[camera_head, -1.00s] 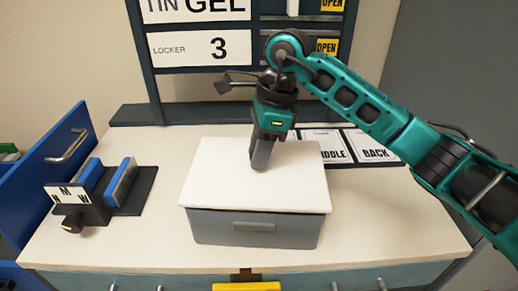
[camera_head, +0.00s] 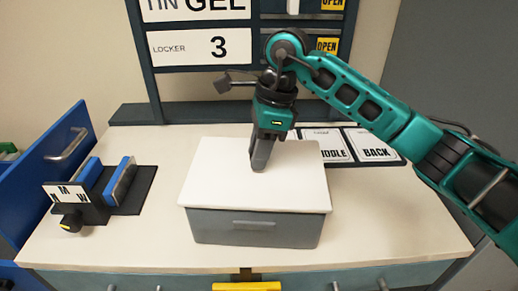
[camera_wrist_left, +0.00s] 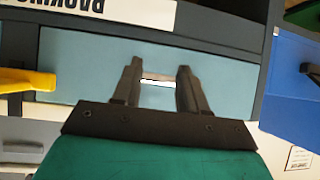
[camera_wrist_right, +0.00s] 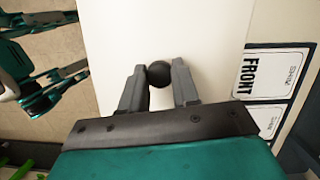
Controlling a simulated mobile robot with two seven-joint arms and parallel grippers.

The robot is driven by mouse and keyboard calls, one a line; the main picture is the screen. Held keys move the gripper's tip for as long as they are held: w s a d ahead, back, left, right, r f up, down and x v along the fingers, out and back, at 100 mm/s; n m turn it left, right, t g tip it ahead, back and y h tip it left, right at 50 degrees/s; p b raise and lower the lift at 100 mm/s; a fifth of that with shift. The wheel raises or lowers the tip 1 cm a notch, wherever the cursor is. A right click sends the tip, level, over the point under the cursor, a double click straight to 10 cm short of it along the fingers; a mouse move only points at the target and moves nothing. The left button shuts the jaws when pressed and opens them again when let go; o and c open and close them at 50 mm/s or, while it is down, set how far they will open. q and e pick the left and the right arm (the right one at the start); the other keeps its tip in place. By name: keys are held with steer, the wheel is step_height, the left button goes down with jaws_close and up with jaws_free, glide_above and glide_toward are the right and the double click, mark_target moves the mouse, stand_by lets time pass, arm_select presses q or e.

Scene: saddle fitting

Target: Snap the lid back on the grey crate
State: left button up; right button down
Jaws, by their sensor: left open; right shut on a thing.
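The white lid (camera_head: 230,185) lies over the top of the grey crate (camera_head: 215,226), covering its opening. From here I cannot tell whether its edges are fully seated. My right gripper (camera_head: 260,166) points down at the middle of the lid. In the right wrist view its fingers are shut on the lid's round black knob (camera_wrist_right: 159,74). My left gripper (camera_wrist_left: 158,72) is open and empty in the left wrist view, facing the light blue drawer fronts, and it is out of the head view.
A black stand with blue pieces (camera_head: 121,185) stands left of the crate. Cards reading "MIDDLE" and "BACK" (camera_head: 371,146) lie behind it to the right. A blue open drawer (camera_head: 52,165) is at far left. The table right of the crate is clear.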

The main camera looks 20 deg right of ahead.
stand_by(0.6)
stand_by(0.3)
steer(key=shift+c, duration=1.3)
jaws_free()
steer(key=shift+a+r+p+v, duration=0.1)
steer(key=shift+a+p+v, duration=0.15)
steer(key=shift+p+v, duration=0.7)
steer(key=shift+a+r+p+v, duration=0.1)
steer(key=shift+a+p+v, duration=0.3)
steer(key=shift+v, duration=0.9)
steer(key=shift+a+p+v, duration=0.15)
steer(key=shift+p+v, duration=0.65)
steer(key=shift+v, duration=0.35)
jaws_close()
